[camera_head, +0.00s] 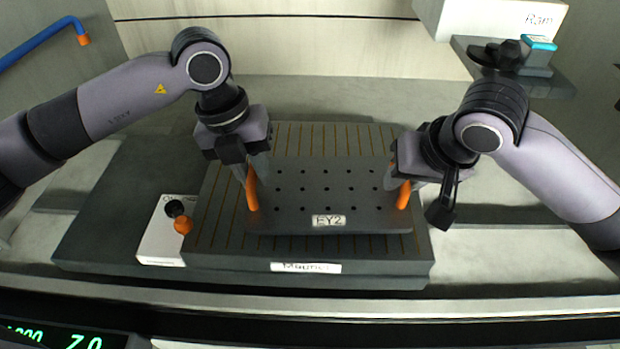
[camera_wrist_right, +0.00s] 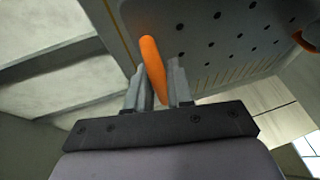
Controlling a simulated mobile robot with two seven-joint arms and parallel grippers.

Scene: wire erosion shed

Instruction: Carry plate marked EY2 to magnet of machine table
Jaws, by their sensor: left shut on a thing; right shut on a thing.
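The dark plate marked EY2 (camera_head: 320,200) has rows of holes and an orange handle at each end. It lies over the striped magnet (camera_head: 225,235) in the head view, roughly level. I cannot tell whether it touches the magnet or hovers just above it. My left gripper (camera_head: 251,187) is shut on the plate's left orange handle (camera_head: 252,195). My right gripper (camera_head: 404,188) is shut on the right orange handle (camera_head: 403,197). The right wrist view shows that handle (camera_wrist_right: 152,62) between the right fingers, with the holed plate (camera_wrist_right: 195,45) beyond.
A white switch box (camera_head: 160,240) with a black and an orange knob stands left of the magnet. A white block labelled Ram (camera_head: 480,18) hangs at the upper right, near a dark bracket with a teal-topped piece (camera_head: 539,44). A green-digit display (camera_head: 60,335) is at the lower left.

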